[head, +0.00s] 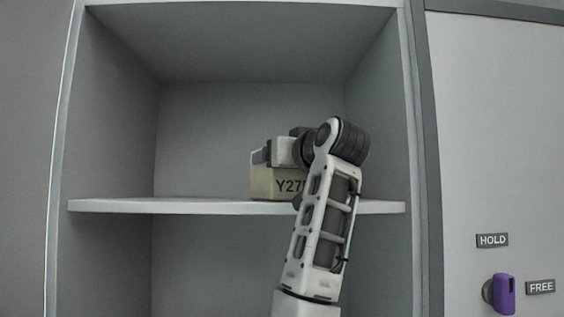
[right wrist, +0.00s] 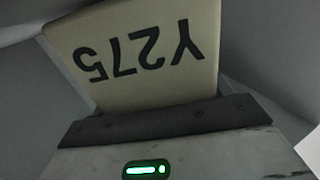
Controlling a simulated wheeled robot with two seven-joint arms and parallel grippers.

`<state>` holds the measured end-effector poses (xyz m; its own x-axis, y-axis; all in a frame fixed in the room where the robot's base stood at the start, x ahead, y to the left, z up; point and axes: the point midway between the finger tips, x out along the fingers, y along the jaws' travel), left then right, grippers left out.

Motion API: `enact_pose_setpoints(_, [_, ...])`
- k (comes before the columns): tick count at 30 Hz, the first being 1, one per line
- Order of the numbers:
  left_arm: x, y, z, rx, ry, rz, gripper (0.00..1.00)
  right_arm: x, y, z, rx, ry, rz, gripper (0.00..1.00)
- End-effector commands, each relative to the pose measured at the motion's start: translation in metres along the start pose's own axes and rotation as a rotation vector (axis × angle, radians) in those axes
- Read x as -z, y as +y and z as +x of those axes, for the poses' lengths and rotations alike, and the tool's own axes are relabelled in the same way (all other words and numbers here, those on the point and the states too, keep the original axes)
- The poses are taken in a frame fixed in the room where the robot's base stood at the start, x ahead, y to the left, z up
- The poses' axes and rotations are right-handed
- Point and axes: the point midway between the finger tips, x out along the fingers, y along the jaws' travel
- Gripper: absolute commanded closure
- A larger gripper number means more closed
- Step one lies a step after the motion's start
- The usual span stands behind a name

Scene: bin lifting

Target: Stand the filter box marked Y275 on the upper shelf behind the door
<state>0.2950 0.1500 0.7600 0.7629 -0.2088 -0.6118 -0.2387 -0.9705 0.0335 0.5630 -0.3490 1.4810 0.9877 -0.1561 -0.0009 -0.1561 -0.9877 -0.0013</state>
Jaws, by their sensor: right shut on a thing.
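The tan filter box (head: 273,185) is at the upper shelf (head: 180,206) inside the open cabinet, right of its middle. Its front shows "Y27" in the head view, with the rest hidden behind my right arm. In the right wrist view the box (right wrist: 140,55) shows the full mark Y275, upside down in the picture. My right gripper (head: 262,155) is shut on the top part of the box. The box's lower edge appears level with the shelf's front edge; I cannot tell whether it touches the shelf. My left gripper is not in view.
The upper shelf is bare left of the box. The cabinet's right wall (head: 380,130) is close to my right arm.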

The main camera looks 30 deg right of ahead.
Motion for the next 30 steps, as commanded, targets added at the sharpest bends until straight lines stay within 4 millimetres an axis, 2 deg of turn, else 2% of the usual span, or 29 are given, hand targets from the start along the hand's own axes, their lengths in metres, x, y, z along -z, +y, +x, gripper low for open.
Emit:
enact_pose_setpoints(11, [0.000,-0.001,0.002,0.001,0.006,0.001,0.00,-0.004,0.000,-0.001,-0.001,0.004,0.000,0.55])
enact_pose_setpoints(12, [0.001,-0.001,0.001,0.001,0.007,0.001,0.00,-0.004,0.000,0.000,-0.001,0.001,0.000,0.15])
enact_pose_setpoints(14, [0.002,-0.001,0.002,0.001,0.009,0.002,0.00,-0.004,0.000,0.000,-0.001,0.001,0.000,0.01])
enact_pose_setpoints(24, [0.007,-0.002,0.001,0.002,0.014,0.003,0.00,0.000,0.000,-0.001,-0.001,0.002,0.001,0.01])
enact_pose_setpoints(26, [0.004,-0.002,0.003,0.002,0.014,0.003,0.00,-0.003,0.001,-0.007,-0.001,0.003,0.000,0.01])
enact_pose_setpoints(30, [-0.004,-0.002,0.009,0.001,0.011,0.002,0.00,-0.004,0.001,-0.032,-0.003,0.007,0.000,0.01])
